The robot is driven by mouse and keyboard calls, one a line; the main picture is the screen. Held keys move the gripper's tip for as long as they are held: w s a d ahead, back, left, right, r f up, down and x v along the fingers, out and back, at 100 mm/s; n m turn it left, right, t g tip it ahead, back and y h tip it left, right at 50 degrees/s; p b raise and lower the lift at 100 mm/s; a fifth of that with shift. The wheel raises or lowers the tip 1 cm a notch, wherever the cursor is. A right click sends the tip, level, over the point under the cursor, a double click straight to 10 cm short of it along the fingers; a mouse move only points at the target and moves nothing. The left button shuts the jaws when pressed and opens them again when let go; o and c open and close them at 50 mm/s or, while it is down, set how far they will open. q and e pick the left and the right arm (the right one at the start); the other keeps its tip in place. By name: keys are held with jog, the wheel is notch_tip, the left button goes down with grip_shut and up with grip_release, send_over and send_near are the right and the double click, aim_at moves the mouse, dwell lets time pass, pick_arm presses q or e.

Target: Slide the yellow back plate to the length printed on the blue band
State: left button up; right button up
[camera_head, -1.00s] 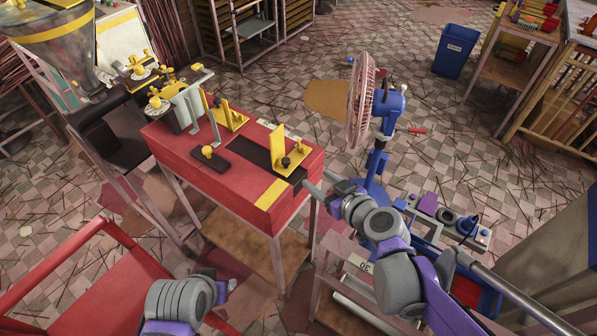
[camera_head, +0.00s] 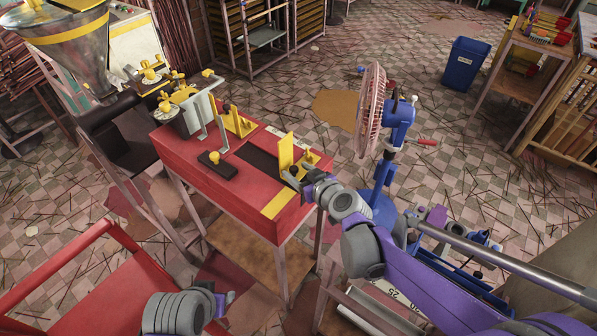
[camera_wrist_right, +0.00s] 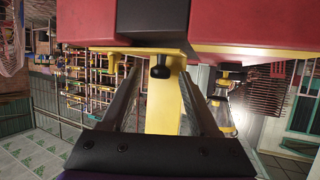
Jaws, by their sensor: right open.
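The yellow plate (camera_head: 286,152) stands upright at the right end of the dark track (camera_head: 257,158) on the red table (camera_head: 240,195). My right gripper (camera_head: 291,177) is open at this plate. In the right wrist view, the yellow plate (camera_wrist_right: 163,105) and its black knob (camera_wrist_right: 160,68) lie between the two dark open fingers (camera_wrist_right: 160,90); I cannot tell whether they touch it. A second yellow upright (camera_head: 237,122) stands farther back on the table. My left gripper (camera_head: 222,302) hangs low at the bottom left; its fingers are too unclear to read. I cannot make out a blue band.
A dark block with a yellow knob (camera_head: 216,163) lies on the table's left part. The yellow-knobbed extruder (camera_head: 170,105) stands at its left end. A pink and blue fan (camera_head: 372,110) stands close behind my right arm. A red-framed stand (camera_head: 85,285) is front left.

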grip_shut()
dwell(1.3)
